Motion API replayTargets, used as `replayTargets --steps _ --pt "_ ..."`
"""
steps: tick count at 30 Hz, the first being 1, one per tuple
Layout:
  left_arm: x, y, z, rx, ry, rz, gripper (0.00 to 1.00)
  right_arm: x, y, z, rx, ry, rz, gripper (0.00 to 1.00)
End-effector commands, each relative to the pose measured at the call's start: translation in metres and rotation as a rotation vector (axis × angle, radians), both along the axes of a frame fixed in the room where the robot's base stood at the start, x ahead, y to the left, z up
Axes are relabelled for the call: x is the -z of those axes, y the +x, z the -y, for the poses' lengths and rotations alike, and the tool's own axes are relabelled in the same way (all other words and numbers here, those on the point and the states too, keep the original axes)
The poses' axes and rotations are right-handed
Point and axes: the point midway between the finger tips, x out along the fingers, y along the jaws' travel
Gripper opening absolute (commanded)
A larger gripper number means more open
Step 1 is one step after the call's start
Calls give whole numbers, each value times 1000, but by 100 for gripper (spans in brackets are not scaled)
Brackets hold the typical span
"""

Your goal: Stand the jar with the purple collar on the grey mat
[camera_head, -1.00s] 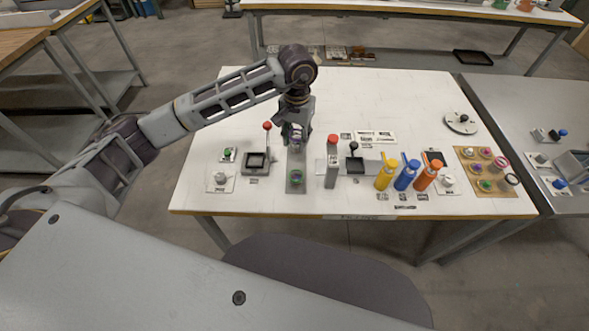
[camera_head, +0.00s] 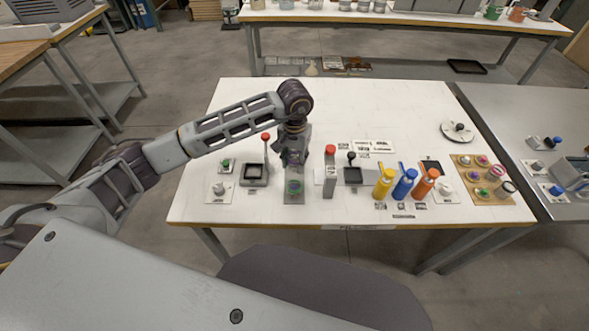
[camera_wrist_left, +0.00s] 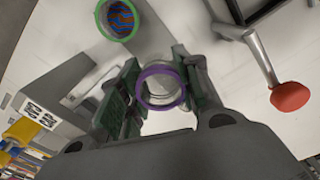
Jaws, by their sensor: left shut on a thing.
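My left gripper (camera_head: 293,160) is low over the grey mat (camera_head: 294,200), a narrow strip on the white table. In the left wrist view the gripper (camera_wrist_left: 162,84) is shut on a clear jar with a purple collar (camera_wrist_left: 160,90), one finger on each side. In the head view this jar is mostly hidden by the gripper; I cannot tell whether its base touches the mat. A jar with a green collar (camera_head: 294,187) stands on the near part of the mat and also shows in the wrist view (camera_wrist_left: 117,20). My right gripper is not in view.
A red-topped grey post (camera_head: 329,172) stands just right of the mat. A dark square tray with a red-knobbed lever (camera_head: 265,138) is at its left. Yellow (camera_head: 384,184), blue and orange bottles stand further right. The table's back half is mostly clear.

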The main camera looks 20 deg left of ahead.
Motion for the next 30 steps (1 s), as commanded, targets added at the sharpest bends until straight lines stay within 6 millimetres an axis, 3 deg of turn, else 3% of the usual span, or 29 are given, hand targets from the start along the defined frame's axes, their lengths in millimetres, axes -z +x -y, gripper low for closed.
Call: replayTargets --steps 6,17,30 --pt "11 0 0 0 -1 0 10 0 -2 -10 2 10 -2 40" --pt "14 0 0 0 0 -1 10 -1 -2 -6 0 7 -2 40" --pt "48 0 0 0 0 1 10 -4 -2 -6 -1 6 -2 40"
